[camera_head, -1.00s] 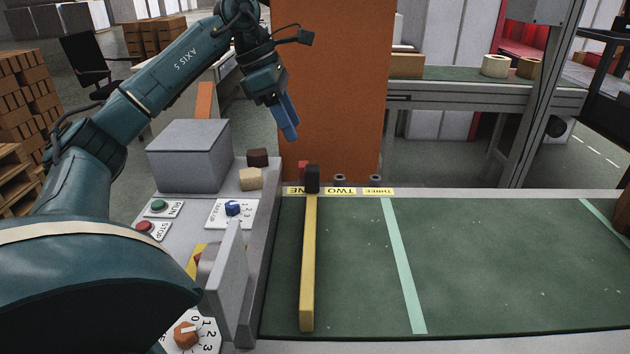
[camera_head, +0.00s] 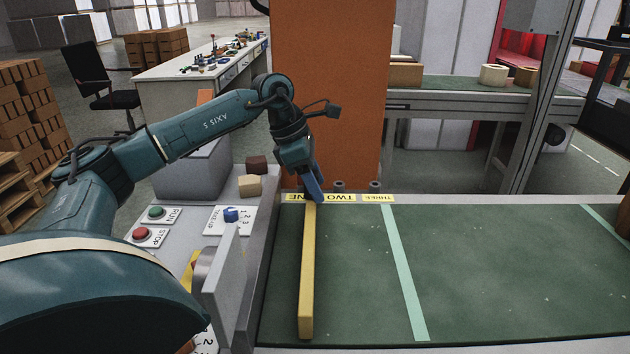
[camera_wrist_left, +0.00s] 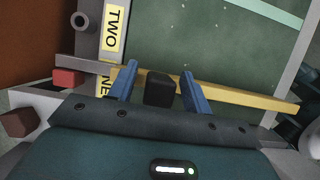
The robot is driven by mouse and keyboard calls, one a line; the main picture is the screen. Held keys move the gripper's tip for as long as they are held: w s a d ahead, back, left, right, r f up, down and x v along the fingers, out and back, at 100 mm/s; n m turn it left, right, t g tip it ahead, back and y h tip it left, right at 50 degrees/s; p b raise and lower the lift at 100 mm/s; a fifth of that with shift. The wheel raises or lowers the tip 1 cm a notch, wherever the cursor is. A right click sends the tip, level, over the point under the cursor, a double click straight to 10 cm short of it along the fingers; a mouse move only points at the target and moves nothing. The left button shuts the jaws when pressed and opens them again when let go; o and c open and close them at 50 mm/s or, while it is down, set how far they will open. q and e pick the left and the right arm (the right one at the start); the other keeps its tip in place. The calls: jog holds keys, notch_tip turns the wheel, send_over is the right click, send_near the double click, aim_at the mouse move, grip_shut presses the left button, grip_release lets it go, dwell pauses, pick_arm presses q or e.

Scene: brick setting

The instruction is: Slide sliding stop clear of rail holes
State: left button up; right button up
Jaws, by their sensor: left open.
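The sliding stop is a long yellow bar (camera_head: 307,275) lying across the left end of the green belt. Its black block (camera_wrist_left: 160,89) shows in the left wrist view, between the two blue fingers of my left gripper (camera_wrist_left: 160,85). The fingers stand apart, with gaps on both sides of the block. In the head view my left gripper (camera_head: 315,188) is over the far end of the bar and hides the block. ONE is partly covered. My right gripper is out of view.
The green belt (camera_head: 480,270) is clear to the right of the bar, apart from pale stripes. On the left is a panel with a red STOP button (camera_head: 140,234), a blue knob (camera_head: 231,214) and an upright grey plate (camera_head: 224,285). An orange post (camera_head: 330,90) stands behind the rail.

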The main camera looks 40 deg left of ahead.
pick_arm(q)
jog(key=shift+c, duration=0.2)
grip_shut()
dwell(0.3)
